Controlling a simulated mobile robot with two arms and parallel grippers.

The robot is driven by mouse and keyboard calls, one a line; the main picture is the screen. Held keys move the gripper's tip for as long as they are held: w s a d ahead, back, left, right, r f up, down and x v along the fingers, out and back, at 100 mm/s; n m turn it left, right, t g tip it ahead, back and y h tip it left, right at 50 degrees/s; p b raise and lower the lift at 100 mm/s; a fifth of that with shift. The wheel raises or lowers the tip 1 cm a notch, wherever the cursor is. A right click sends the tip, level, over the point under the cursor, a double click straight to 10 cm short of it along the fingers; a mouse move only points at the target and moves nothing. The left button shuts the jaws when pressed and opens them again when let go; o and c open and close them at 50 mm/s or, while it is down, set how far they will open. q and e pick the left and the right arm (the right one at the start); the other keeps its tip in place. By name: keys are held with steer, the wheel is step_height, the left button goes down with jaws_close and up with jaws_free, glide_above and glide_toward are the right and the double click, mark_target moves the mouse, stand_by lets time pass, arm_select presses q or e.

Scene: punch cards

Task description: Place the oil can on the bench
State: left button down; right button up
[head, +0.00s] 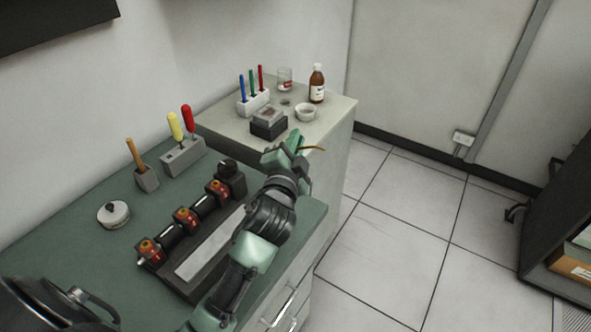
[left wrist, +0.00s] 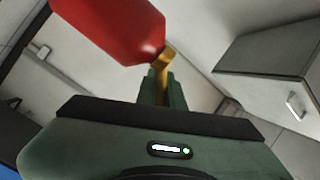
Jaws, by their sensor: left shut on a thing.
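The oil can shows in the left wrist view as a red body (left wrist: 115,28) with a brass neck or spout (left wrist: 164,62). My left gripper (left wrist: 157,88) is shut on it at the brass part. In the head view the left gripper (head: 296,144) is near the green bench's far right corner, by the side of the pale cabinet. There only a thin brass spout (head: 313,148) shows beside it; the red body is hidden. The bench (head: 62,235) has a green top. My right gripper is not in view.
On the bench are a dark rail with several red-orange fittings (head: 185,218), a round white tin (head: 113,213) and tool holders (head: 184,157). The pale cabinet (head: 335,112) holds a brown bottle (head: 317,83), a bowl (head: 305,112) and a pen block (head: 253,102). Open floor lies to the right.

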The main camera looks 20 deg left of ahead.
arm_select(q)
step_height(320, 180, down, 8)
steer(key=b, duration=0.1)
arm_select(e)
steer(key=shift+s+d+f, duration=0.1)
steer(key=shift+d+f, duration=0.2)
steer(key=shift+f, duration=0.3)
arm_select(q)
steer(key=c, duration=1.5)
jaws_free()
steer(key=shift+f, duration=0.15)
steer(key=shift+c, duration=0.2)
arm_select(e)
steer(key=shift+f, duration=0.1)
arm_select(q)
steer(key=b+v, duration=0.2)
steer(key=v, duration=1)
steer(key=shift+b, duration=0.3)
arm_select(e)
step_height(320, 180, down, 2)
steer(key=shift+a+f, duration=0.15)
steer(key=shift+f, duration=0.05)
